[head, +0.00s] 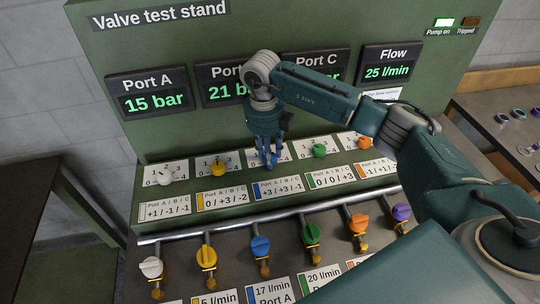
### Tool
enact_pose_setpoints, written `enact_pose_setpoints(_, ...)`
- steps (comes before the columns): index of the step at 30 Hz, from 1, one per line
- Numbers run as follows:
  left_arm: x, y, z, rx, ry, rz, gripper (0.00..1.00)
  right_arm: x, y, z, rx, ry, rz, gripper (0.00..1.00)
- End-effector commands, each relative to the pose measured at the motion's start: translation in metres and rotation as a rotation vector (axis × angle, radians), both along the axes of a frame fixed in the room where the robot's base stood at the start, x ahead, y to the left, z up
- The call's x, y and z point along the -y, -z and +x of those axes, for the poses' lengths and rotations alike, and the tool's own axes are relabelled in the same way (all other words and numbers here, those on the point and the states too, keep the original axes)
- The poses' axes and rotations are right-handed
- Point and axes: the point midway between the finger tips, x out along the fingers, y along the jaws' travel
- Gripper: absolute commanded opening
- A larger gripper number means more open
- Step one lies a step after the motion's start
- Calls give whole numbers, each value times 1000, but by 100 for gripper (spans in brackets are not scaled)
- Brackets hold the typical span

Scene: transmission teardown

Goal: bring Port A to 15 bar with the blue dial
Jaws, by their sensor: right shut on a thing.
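The Port A display (151,94) on the green valve test stand reads 15 bar. My right gripper (269,148) reaches down from above and is shut on the blue dial (273,161), the middle one in the upper row. The gripper fingers hide much of the dial and its scale. The label (278,187) below it reads +3 / +3 / -1 for Port A / B / C. My left gripper is not in view.
White (166,173), yellow (218,169), green (319,151) and orange (365,143) dials flank the blue one. Coloured valve handles line a pipe below. Port B (222,87) shows 21; my arm covers most of Port C. Flow (387,66) reads 25 l/min. The pump lamp (444,22) is lit.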

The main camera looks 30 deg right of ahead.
Motion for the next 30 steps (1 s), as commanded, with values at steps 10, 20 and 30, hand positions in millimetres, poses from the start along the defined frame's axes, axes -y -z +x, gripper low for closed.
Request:
enact_pose_setpoints(10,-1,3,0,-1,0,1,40,0,-5,6,18,77,4,6)
enact_pose_setpoints(20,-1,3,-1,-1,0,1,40,0,-6,6,21,82,2,6)
enact_pose_setpoints(30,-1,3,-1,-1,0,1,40,1,-3,4,12,80,0,50)
